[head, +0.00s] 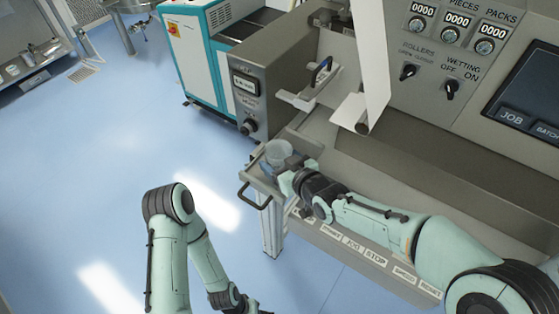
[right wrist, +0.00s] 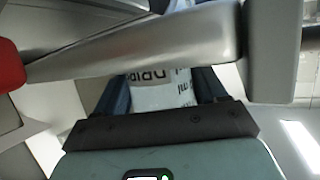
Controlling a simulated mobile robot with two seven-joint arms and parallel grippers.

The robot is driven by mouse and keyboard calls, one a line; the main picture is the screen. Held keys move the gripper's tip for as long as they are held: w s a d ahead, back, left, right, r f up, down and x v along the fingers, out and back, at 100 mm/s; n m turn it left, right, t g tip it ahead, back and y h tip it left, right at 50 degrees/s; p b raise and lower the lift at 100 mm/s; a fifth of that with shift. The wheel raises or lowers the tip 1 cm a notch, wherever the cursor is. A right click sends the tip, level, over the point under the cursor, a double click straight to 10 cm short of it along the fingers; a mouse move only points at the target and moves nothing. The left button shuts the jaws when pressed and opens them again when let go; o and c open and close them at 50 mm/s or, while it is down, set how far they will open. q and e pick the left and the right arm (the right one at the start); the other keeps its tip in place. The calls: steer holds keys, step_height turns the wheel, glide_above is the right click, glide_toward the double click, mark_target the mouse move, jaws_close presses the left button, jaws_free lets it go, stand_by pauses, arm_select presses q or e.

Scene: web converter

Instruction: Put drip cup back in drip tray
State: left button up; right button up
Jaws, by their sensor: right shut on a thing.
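The drip cup (head: 278,151) is a small translucent cup, held upright as far as I can tell, at the machine's front left corner. My right gripper (head: 286,163) is shut on it. In the right wrist view the cup (right wrist: 160,92) shows upside-down dark lettering between the two dark fingers (right wrist: 162,98). A grey tray-like ledge (head: 262,180) with a black handle lies beneath and beside the cup; I cannot tell whether the cup touches it. My left gripper (head: 246,307) is low in the head view, cut by the bottom edge.
A grey bar with a red end (right wrist: 130,52) crosses close in front of the right wrist camera. The grey machine (head: 430,155) with knobs and a hanging white web (head: 371,60) stands behind. A teal-and-white cabinet (head: 205,60) is further back. Blue floor (head: 110,150) is clear at left.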

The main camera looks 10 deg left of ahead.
steer(key=o, duration=1.1)
steer(key=shift+f, duration=0.1)
steer(key=shift+o, duration=0.2)
steer(key=shift+s+d+r, duration=0.15)
steer(key=shift+d+r, duration=0.05)
steer(key=shift+r, duration=0.15)
steer(key=p+v, duration=0.1)
steer(key=v, duration=1)
steer(key=shift+d, duration=0.2)
steer(key=shift+s, duration=0.15)
